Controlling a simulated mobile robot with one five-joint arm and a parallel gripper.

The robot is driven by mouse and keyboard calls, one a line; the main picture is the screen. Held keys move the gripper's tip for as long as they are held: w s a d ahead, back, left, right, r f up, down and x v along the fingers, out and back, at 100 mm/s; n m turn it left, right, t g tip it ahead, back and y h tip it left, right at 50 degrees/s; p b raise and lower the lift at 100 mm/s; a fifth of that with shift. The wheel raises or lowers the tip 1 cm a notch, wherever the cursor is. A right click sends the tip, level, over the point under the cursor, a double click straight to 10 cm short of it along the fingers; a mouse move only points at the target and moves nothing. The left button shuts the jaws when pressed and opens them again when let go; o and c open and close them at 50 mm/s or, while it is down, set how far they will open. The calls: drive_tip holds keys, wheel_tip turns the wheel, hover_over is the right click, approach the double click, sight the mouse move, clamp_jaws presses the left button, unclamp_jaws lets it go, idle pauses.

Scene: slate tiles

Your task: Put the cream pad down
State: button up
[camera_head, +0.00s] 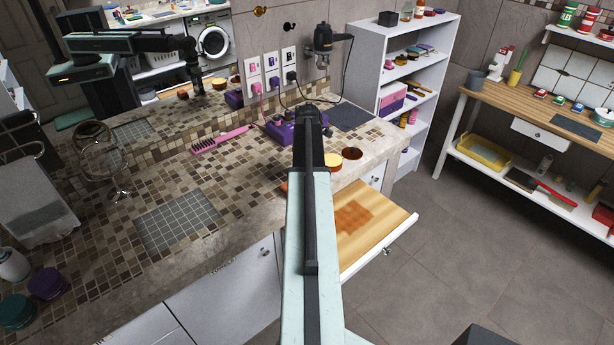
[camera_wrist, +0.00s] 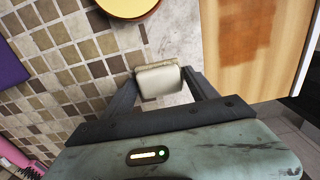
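The cream pad (camera_wrist: 159,84) is between the two fingers of my gripper (camera_wrist: 160,75) in the wrist view, with a finger against each side. It is over the stone edge strip of the tiled counter (camera_wrist: 75,60), beside the open drawer. I cannot tell whether its underside touches the counter. In the head view my arm reaches over the counter (camera_head: 160,190) and hides the pad and the fingertips.
An open drawer (camera_head: 385,217) with a wooden, brown-stained inside lies right of the pad. A yellow-topped round container (camera_head: 325,160) and a dark one (camera_head: 352,154) stand close by. A purple box (camera_head: 283,128) and a pink brush (camera_head: 222,139) are further left. Bare tiles lie between.

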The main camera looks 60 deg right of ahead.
drive_tip(key=shift+o, duration=0.5)
wheel_tip(320, 180, up, 12)
drive_tip(key=p, duration=1.2)
drive_tip(key=shift+r, duration=0.2)
drive_tip(key=w+a+m, duration=0.2)
drive_tip(key=w+a, duration=0.3)
drive_tip(key=a, duration=0.5)
drive_tip(key=w+a+m, duration=0.3)
drive_tip(key=w+a, duration=0.3)
drive_tip(key=a, duration=0.5)
drive_tip(key=w+a+m, duration=0.2)
drive_tip(key=w+a, duration=0.3)
drive_tip(key=a, duration=0.5)
drive_tip(key=a+m, duration=0.7)
drive_tip(key=a, duration=2)
drive_tip(key=shift+s+a, duration=0.3)
drive_tip(key=shift+a, duration=0.1)
